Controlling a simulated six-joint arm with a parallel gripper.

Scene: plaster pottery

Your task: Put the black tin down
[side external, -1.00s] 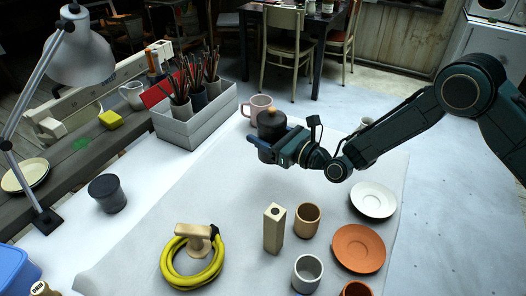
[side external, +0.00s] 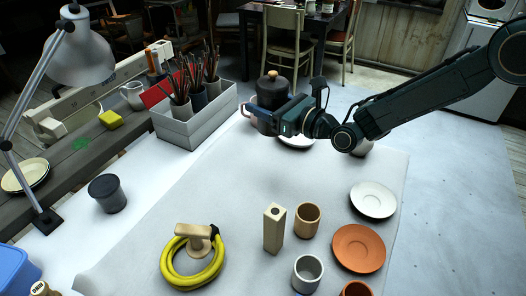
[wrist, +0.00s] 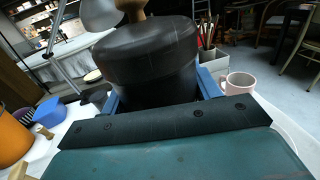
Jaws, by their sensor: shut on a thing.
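The black tin (side external: 273,92), a dark cylinder with a wooden knob on its lid, is held upright in my gripper (side external: 262,112) toward the back of the table. In the wrist view the tin (wrist: 147,62) fills the space between the blue fingers. My gripper is shut on it. The tin appears above the table's back part, in front of the pink mug in the side view; I cannot tell whether its base touches anything.
The pink mug (wrist: 239,84) stands close by the tin. A grey box (side external: 195,125) of brush pots is to its left. A white plate (side external: 297,140) is partly hidden behind my gripper. Cups, saucers and a yellow coil (side external: 190,262) stand nearer the front. The middle cloth is clear.

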